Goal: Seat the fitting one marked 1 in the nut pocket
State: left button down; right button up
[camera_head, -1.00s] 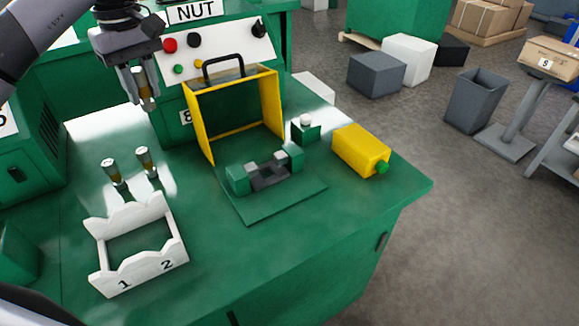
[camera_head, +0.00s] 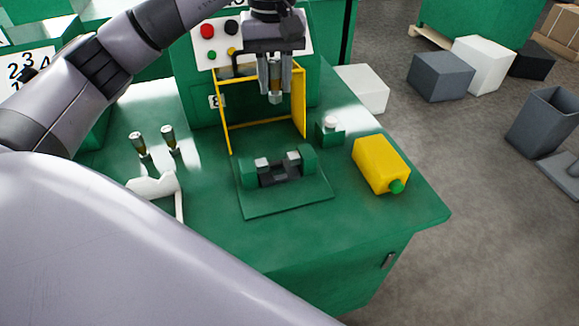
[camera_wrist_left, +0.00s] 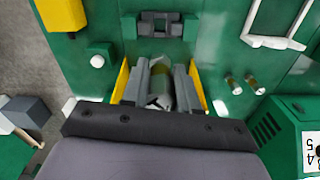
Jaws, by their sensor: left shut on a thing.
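My left gripper (camera_head: 275,82) is shut on a fitting (camera_head: 275,94) and holds it upright in the air, inside or just above the yellow guard frame (camera_head: 225,115). The left wrist view shows this fitting (camera_wrist_left: 163,82) between the two fingers; no number is readable on it. The nut pocket seems to be the grey-jawed fixture (camera_head: 277,174) between green blocks, in front of and below the gripper; it also shows in the left wrist view (camera_wrist_left: 158,27). The white rack (camera_head: 160,186) is partly hidden by my arm, its numbers unseen. My right gripper is not in view.
Two similar fittings, one (camera_head: 140,145) left of the other (camera_head: 170,139), stand behind the rack. A white button on a green box (camera_head: 330,133) stands close by. The bench front is clear.

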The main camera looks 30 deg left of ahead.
pick_arm(q)
notch_tip(320, 180, down, 20)
jog(key=shift+r, duration=0.15)
dwell(0.3)
jog(key=shift+f, duration=0.25)
jog(key=c, duration=0.9)
grip_release()
jog(key=shift+o, duration=0.2)
